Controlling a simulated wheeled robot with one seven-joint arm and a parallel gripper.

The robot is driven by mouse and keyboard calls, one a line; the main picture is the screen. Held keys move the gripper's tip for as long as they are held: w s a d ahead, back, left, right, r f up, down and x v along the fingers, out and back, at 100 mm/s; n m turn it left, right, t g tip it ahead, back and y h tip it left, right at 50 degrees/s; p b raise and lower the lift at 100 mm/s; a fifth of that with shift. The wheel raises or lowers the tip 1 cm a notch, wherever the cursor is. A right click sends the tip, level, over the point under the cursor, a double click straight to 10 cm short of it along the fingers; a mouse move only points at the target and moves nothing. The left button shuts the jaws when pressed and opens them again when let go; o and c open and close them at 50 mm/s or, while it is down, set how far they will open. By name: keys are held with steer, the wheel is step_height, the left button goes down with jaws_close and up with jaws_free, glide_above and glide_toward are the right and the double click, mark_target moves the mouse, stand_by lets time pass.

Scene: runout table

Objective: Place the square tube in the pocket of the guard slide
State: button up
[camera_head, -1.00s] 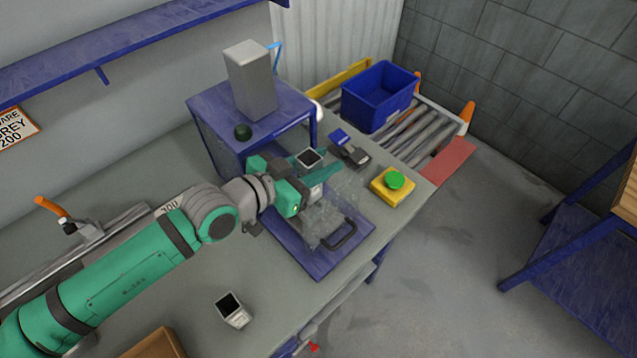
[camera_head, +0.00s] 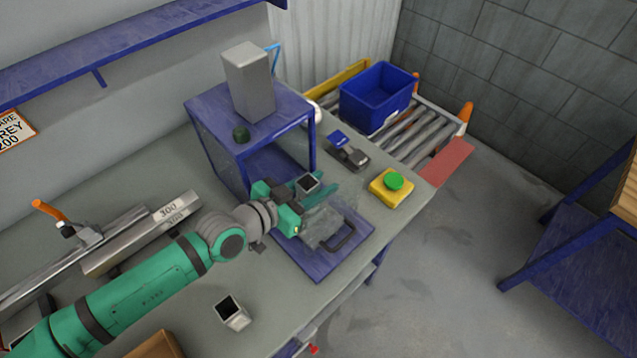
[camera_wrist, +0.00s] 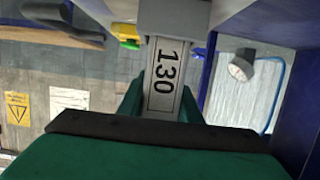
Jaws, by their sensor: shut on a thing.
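My gripper (camera_head: 312,190) is shut on a square tube (camera_head: 307,182), whose dark open end faces up in the head view. The wrist view shows the tube (camera_wrist: 164,78) between the fingers, with "130" on its side. My gripper holds it over the guard slide (camera_head: 318,267), a blue plate with a clear guard and a black handle (camera_head: 341,238), in front of the blue frame. The pocket is hidden behind the gripper and the guard. I cannot tell whether the tube's lower end touches anything. A grey block (camera_wrist: 173,17) is at the wrist view's top.
The blue frame (camera_head: 213,137) bears a tall grey block (camera_head: 250,82) close behind my gripper. A bar marked 300 (camera_head: 140,235) lies left. A yellow box with a green button (camera_head: 391,187) and a blue bin (camera_head: 378,97) are right.

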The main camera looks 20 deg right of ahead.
steer(key=o, duration=1.1)
steer(key=shift+o, duration=0.8)
steer(key=shift+a, duration=0.15)
steer(key=shift+s+d+r, duration=0.1)
steer(key=shift+d, duration=0.1)
steer(key=shift+v, duration=0.85)
steer(key=v, duration=1)
steer(key=shift+a, duration=0.2)
steer(key=shift+a+r, duration=0.1)
steer(key=shift+a, duration=0.05)
steer(key=shift+d, duration=0.2)
